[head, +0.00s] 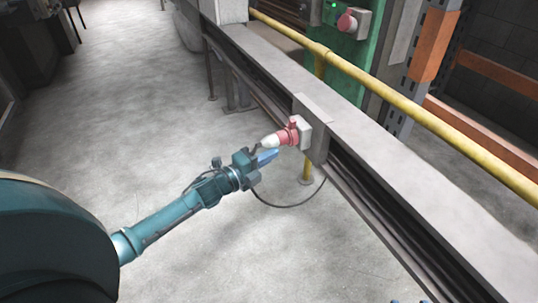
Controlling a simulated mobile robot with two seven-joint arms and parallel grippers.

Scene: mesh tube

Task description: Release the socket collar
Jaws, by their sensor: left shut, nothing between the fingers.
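A red socket collar (293,131) sits on a pale grey box fixed to the side of the long rail. A whitish plug body (270,141) sticks out of it to the left. My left gripper (268,156) is shut and empty, its blue fingers just below and left of the plug. Whether the fingers touch the plug cannot be told. Small blue tips, probably of my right gripper (411,301), show at the bottom edge; the rest is cut off.
The grey rail (400,170) runs diagonally, with a yellow handrail (400,102) behind it. A dark cable (290,206) hangs in a loop below the socket. A green post (347,45) carries a red button (347,22). The concrete floor (130,90) at left is clear.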

